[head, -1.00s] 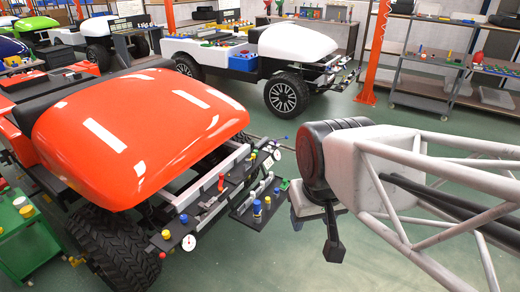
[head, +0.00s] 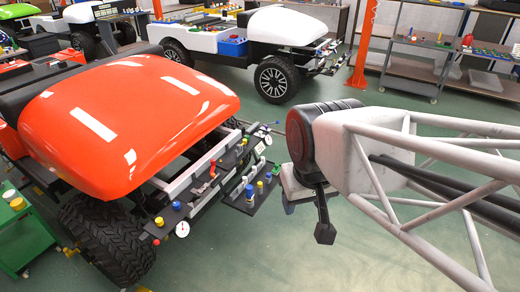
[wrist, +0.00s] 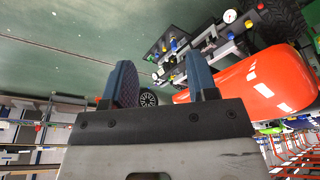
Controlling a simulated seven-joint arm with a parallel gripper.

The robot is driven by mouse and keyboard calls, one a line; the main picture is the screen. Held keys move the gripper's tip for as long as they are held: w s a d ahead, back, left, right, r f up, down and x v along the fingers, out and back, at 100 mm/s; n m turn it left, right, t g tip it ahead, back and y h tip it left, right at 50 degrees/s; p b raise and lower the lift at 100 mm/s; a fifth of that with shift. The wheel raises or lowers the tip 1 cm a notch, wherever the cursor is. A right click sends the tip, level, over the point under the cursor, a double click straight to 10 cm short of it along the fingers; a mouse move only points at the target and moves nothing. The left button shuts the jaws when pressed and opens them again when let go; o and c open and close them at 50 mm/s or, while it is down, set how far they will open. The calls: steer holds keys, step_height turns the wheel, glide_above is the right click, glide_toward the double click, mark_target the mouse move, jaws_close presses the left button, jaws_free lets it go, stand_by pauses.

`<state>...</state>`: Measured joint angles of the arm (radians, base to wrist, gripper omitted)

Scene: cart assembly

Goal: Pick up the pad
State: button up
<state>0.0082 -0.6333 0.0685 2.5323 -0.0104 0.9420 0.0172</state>
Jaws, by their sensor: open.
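My gripper (head: 289,207) hangs at the arm's end, to the right of the red cart's front, over open green floor. In the wrist view my gripper (wrist: 161,78) shows two blue, textured fingers spread apart with nothing between them. I cannot pick out a pad with certainty in either view. The red-hooded cart (head: 130,112) carries dark front plates (head: 250,200) with several small coloured knobs, fittings and a white gauge (head: 182,230). These plates are apart from my gripper and show upside down in the wrist view.
A green cabinet (head: 25,235) stands beside the red cart's large tyre (head: 108,240). A white cart (head: 208,40) is behind. An orange post (head: 366,45) and grey shelving (head: 415,60) stand at the back right. The floor between is clear.

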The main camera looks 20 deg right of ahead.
steer(key=shift+o, duration=0.3)
steer(key=shift+o, duration=1.1)
